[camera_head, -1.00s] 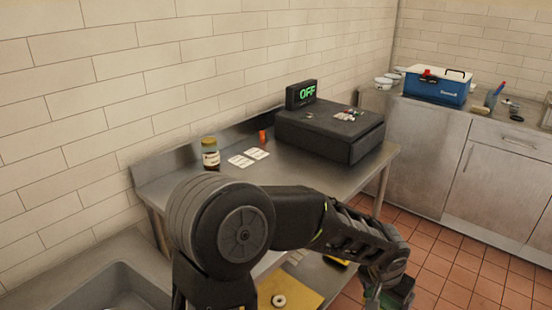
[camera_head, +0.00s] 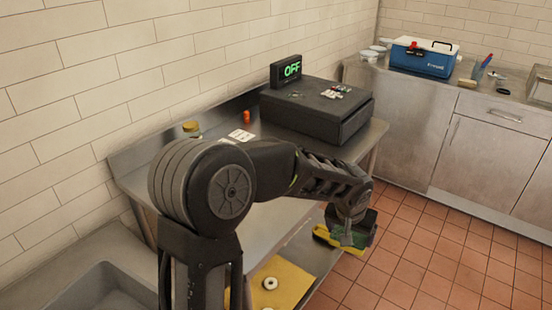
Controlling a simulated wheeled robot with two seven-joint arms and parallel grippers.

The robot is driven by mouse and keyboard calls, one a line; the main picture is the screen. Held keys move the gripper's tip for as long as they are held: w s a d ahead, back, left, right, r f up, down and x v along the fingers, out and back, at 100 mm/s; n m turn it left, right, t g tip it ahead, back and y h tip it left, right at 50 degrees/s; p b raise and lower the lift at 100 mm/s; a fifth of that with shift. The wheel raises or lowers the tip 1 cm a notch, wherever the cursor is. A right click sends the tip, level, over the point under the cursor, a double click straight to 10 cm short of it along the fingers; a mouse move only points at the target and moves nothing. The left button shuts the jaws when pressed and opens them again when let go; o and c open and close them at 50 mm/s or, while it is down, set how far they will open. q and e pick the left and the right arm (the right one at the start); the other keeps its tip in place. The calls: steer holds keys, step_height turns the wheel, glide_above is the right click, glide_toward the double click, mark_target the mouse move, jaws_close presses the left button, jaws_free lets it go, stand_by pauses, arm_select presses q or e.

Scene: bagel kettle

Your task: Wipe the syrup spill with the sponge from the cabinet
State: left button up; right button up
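My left arm comes in from the left and reaches across the middle of the camera_head view. Its gripper (camera_head: 349,236) points down beside the lower shelf's right end, above the tiled floor. It appears shut on a green and yellow sponge (camera_head: 365,230), partly hidden by the gripper. My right gripper is not in view. No syrup spill is visible. The cabinet with drawers and doors (camera_head: 480,165) stands at the right, with its visible fronts shut.
Floor at right is clear.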

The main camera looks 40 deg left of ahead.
arm_select(q)
steer(key=a+r+n+y+p, duration=0.1)
steer(key=a+r, duration=0.4)
steer(key=a, duration=0.8)
steer(key=a+r+n+g+y+p, duration=0.1)
steer(key=a+r+n+p, duration=0.2)
steer(key=a, duration=0.9)
step_height(320, 180, up, 2)
steer(key=n, duration=0.3)
steer(key=shift+a+n+g, duration=0.3)
steer(key=shift+a, duration=0.05)
steer(key=shift+w+f, duration=0.15)
